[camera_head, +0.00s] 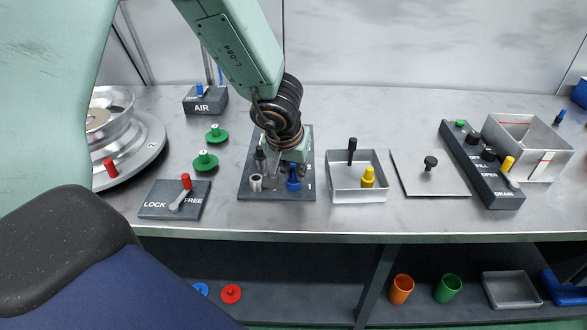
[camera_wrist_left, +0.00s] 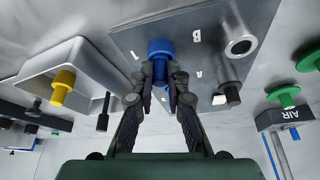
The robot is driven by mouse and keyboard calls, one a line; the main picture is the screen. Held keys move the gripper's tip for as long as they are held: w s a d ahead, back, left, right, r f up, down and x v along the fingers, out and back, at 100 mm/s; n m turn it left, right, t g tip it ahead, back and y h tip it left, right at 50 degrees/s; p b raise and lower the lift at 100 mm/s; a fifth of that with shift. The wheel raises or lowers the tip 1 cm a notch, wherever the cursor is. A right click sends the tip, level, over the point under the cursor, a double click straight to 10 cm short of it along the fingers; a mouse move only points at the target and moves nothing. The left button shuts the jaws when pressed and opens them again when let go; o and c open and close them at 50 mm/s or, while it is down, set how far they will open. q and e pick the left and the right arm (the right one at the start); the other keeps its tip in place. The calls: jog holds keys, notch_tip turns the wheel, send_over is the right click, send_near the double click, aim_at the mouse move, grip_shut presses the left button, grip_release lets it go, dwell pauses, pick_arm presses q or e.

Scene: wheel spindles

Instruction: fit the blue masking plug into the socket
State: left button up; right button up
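The blue masking plug (camera_head: 294,182) is at the front right part of a dark board (camera_head: 305,145). It also shows in the left wrist view (camera_wrist_left: 160,49), beside a white mark. My left gripper (camera_head: 286,166) points down over the board, and its fingertips (camera_wrist_left: 164,78) lie on either side of the plug's narrower part. Whether they press on it I cannot tell. A hollow silver socket (camera_head: 255,183) stands at the board's front left, by the letter B. A second silver cylinder (camera_wrist_left: 225,75) with a dark end stands by the letter A. My right gripper is out of view.
A metal tray (camera_head: 345,194) with a yellow plug (camera_head: 368,177) and a black peg (camera_head: 352,150) stands right of the board. Green knobs (camera_head: 205,161) and a LOCK/FREE lever block (camera_head: 160,207) are to the left. Clear bench lies along the front edge.

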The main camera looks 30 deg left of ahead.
pick_arm(q)
jog(key=o, duration=0.4)
jog(key=shift+a, duration=0.15)
jog(key=shift+r+p, duration=0.35)
jog(key=shift+r, duration=0.1)
jog(key=p+v, duration=0.7)
jog(key=v, duration=0.4)
jog(key=shift+s+r, duration=0.25)
jog(key=shift+s, duration=0.05)
jog(key=shift+f, duration=0.1)
